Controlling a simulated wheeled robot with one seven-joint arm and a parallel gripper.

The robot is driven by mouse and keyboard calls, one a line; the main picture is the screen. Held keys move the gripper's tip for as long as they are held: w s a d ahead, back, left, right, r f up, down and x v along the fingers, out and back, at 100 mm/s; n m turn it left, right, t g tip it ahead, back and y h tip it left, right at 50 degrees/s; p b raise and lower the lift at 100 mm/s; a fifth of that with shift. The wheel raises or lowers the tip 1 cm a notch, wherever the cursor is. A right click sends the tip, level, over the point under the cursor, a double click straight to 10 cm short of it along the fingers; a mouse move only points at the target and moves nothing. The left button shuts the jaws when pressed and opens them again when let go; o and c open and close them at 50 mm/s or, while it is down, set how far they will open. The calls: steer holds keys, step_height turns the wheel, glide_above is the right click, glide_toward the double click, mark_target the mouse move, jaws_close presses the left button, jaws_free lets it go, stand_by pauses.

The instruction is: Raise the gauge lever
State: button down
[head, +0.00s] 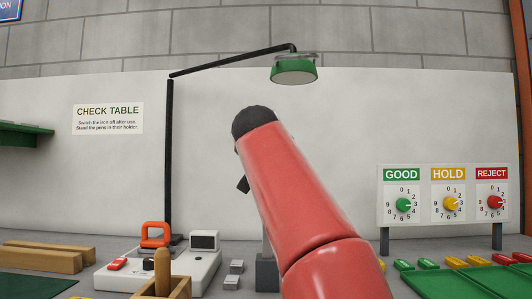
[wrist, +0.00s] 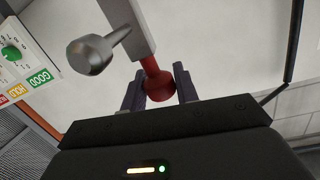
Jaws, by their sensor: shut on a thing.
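In the wrist view my gripper (wrist: 158,88) has its two grey fingers on either side of the red ball knob (wrist: 159,86) of the lever and is shut on it. A short red stem joins the knob to a pale grey bar (wrist: 128,22). A grey rounded metal piece (wrist: 90,54) sticks out beside the bar. In the head view my red arm hides the gripper and knob. A grey block with a post (head: 267,274) shows partly beside the arm, low in the picture.
A board with GOOD, HOLD and REJECT dials (head: 447,196) stands at right, with green trays (head: 446,284) in front. A black lamp arm with a green shade (head: 293,71) hangs above. A white device with an orange handle (head: 155,234) and wooden blocks (head: 38,258) are at left.

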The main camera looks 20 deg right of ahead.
steer(key=shift+w+d+f, duration=0.2)
steer(key=shift+w+f, duration=0.1)
steer(key=shift+w, duration=0.4)
steer(key=c, duration=1.1)
jaws_free()
steer(key=b+v, duration=0.1)
steer(key=v, duration=0.7)
steer(key=shift+b, duration=0.4)
